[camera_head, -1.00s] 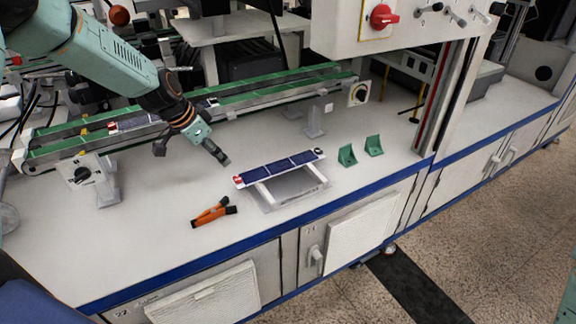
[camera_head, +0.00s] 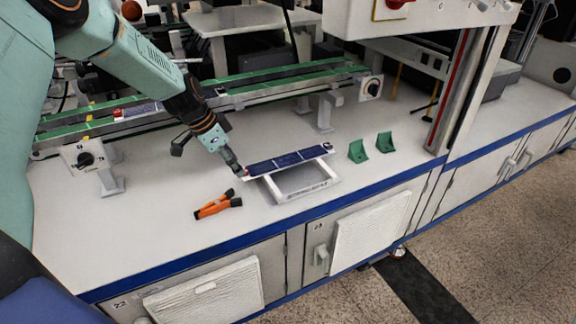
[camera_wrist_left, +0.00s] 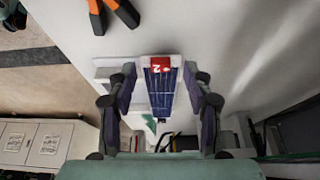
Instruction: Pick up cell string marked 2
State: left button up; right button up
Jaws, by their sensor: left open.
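The cell string (camera_head: 288,160) is a dark blue strip lying on a small white stand (camera_head: 301,184) on the bench. Its red end tag with a 2 (camera_wrist_left: 161,65) shows in the left wrist view, where the strip (camera_wrist_left: 162,95) runs between my gripper's fingers. My left gripper (camera_head: 238,170) is at the left, red-tagged end of the string. In the left wrist view my left gripper (camera_wrist_left: 161,98) is open, with one finger on each side of the string and a gap to each. I cannot tell its exact height above the string. My right gripper is not in view.
Orange-handled pliers (camera_head: 217,204) lie left of the stand. Two green brackets (camera_head: 371,147) stand to its right. A conveyor with green belts (camera_head: 265,85) runs behind, with another panel (camera_head: 137,109) on it. The bench front is clear.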

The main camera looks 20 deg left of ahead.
pick_arm(q)
jog(key=shift+b+x, duration=0.35)
jog(key=shift+x, duration=0.75)
jog(key=shift+r, duration=0.1)
jog(key=shift+c, duration=0.3)
grip_shut()
